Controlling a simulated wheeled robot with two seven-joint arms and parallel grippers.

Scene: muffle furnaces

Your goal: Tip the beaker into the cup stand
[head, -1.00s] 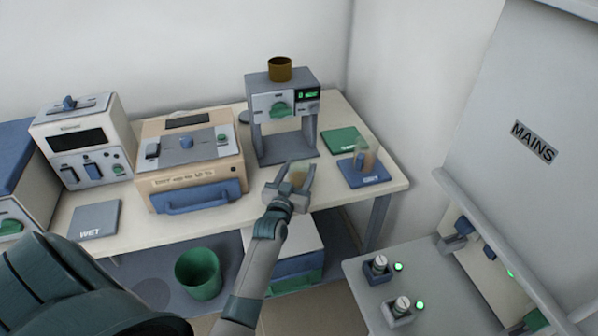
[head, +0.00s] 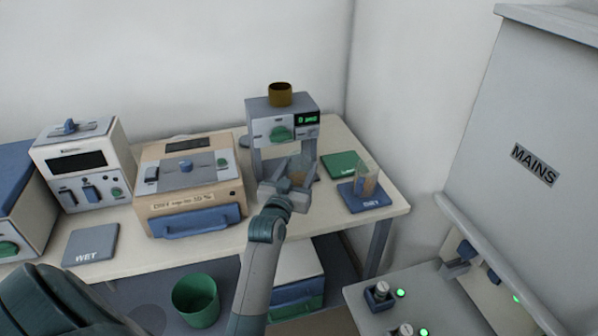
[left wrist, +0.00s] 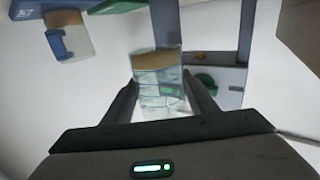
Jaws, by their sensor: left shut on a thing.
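My left gripper (head: 291,190) is shut on a clear beaker (head: 300,170) with brown contents low in it, held in front of the opening of the grey cup stand (head: 254,150). The beaker looks roughly upright; a slight tilt I cannot tell. In the left wrist view the beaker (left wrist: 158,85) sits between the two fingers, with the stand's frame and green knob (left wrist: 205,83) behind. The stand has a small lit display and a brown cup (head: 280,94) on top. The gripper hides part of the stand's base. My right gripper is not in view.
A second clear vessel (head: 366,180) with brown contents stands on a blue mat (head: 364,200) right of the stand, near a green mat (head: 342,164). A beige furnace (head: 190,180) stands to the left. A green bin (head: 196,300) is below the bench.

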